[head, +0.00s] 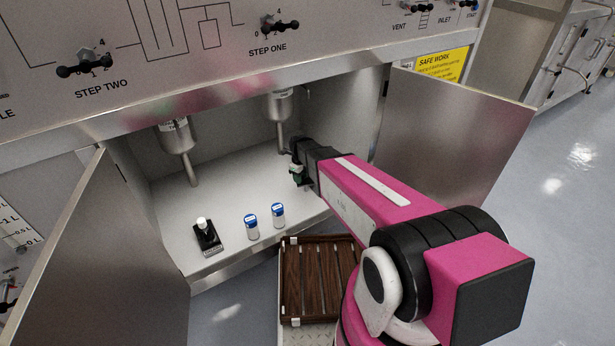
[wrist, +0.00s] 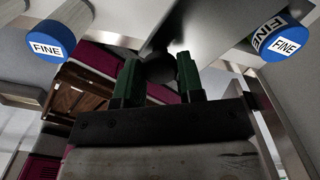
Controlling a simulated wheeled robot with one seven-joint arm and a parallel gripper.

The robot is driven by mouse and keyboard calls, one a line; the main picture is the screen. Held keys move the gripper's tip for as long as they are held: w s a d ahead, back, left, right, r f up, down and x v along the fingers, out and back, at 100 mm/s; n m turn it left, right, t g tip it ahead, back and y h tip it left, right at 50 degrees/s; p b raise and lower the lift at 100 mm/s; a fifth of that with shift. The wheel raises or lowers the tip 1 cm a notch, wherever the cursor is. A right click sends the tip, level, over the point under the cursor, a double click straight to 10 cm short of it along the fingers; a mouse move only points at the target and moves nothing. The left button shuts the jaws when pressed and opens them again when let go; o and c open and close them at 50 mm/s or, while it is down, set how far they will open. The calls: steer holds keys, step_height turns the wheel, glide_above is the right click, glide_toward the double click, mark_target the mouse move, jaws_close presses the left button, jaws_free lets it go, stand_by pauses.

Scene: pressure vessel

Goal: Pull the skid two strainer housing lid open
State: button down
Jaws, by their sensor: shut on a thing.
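My gripper (head: 297,172) reaches into the open cabinet, close to the lower end of the right-hand metal housing (head: 280,106). In the wrist view my gripper's green fingers (wrist: 160,75) are on both sides of a dark round knob (wrist: 159,68), shut on it. A similar metal housing (head: 174,136) hangs further left, with a thin pipe below it. I cannot make out which part is the strainer housing lid. My wrist and gripper hide the knob in the head view.
Two blue-capped canisters (head: 251,227) (head: 278,215) and a black stand with a white top (head: 206,236) are on the cabinet floor. Cabinet doors stand open at left (head: 85,265) and right (head: 455,130). A brown slatted crate (head: 292,290) is below. The floor at right is clear.

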steer(key=shift+a, duration=0.15)
stand_by(0.3)
steer(key=c, duration=0.7)
jaws_free()
steer(key=shift+c, duration=0.2)
step_height(320, 180, up, 11)
steer(key=shift+f, duration=0.1)
